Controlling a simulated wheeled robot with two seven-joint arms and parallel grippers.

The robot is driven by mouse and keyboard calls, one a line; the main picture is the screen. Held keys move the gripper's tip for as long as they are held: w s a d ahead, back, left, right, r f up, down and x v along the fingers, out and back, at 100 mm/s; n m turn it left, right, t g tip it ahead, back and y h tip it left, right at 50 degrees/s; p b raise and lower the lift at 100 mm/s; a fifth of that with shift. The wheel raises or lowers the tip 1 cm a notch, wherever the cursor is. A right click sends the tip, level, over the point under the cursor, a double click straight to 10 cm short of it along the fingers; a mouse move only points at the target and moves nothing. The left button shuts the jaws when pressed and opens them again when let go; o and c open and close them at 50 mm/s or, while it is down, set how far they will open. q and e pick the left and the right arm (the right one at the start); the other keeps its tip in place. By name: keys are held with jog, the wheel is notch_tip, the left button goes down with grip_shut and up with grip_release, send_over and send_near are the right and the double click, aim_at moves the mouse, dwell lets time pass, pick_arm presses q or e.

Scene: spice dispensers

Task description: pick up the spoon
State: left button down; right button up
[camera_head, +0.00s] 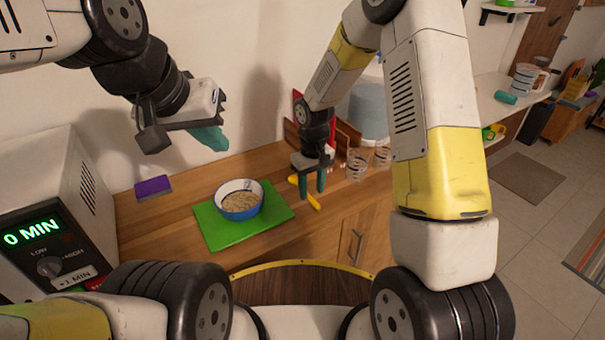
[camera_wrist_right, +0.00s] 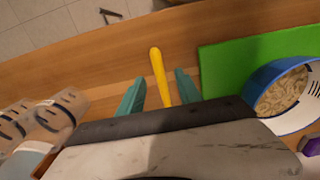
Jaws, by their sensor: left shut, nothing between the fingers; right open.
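A yellow spoon (camera_head: 314,202) lies on the wooden counter, to the right of the green board. In the right wrist view the spoon's yellow handle (camera_wrist_right: 159,75) shows between the two teal fingers, and its other end is hidden behind the gripper body. My right gripper (camera_head: 313,185) is open above the spoon, pointing down, with a finger on either side of the handle. I cannot tell how far the fingertips are above the counter. My left gripper (camera_head: 212,138) is shut and empty, held in the air above the back of the counter.
A blue and white bowl (camera_head: 241,203) of food stands on the green board (camera_head: 218,238). A microwave (camera_head: 75,185) is at the left, with a purple sponge (camera_head: 153,187) beside it. Clear glasses (camera_head: 357,165) stand close to the right of my right gripper.

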jog(key=shift+f, duration=1.35)
grip_shut()
jog(key=shift+r, duration=0.15)
